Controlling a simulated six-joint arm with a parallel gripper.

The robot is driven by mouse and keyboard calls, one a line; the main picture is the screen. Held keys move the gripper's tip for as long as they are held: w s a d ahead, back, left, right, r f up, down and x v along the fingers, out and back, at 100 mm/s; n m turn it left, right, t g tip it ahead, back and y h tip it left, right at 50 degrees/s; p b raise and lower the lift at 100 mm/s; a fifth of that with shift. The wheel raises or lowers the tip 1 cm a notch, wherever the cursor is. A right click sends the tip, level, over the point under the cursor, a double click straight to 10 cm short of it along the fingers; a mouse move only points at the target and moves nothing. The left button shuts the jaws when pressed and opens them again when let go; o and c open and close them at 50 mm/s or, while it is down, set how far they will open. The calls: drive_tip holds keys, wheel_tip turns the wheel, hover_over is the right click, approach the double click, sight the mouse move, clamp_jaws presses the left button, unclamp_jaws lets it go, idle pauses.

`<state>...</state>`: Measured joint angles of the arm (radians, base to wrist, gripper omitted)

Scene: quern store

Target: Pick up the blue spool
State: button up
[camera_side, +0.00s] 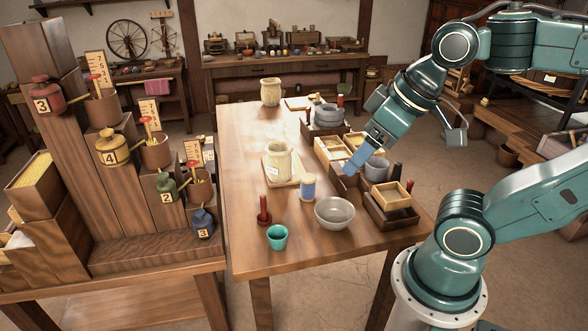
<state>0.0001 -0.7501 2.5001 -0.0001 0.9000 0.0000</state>
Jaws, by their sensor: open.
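The blue spool (308,187) is a small upright cylinder with a blue wound middle and pale ends. It stands on the wooden table between a cream jar and a grey bowl. My gripper (407,138) is open, above the trays at the table's right edge. It is up and to the right of the spool, apart from it, with nothing seen between its fingers. Part of the trays is hidden behind the gripper's lower end.
A cream jar (279,161) stands on a board behind the spool. A grey bowl (334,213), a teal cup (277,237) and a red-brown peg (263,211) are in front. Divided trays (391,214) line the right edge. The table's left side (240,150) is clear.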

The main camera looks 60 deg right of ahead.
drive_tip(key=shift+w, duration=0.1)
idle(0.4)
drive_tip(key=m+g, duration=0.6)
drive_tip(key=m, duration=1)
hover_over(308, 177)
drive_tip(key=f, duration=2.2)
drive_tip(key=shift+a+f, duration=0.2)
drive_tip(key=shift+f, duration=0.1)
drive_tip(key=shift+d+f+m, duration=0.2)
drive_tip(key=shift+f+m, duration=0.1)
drive_tip(key=shift+f, duration=0.05)
drive_tip(key=shift+f, duration=0.1)
drive_tip(key=shift+f, duration=4.2)
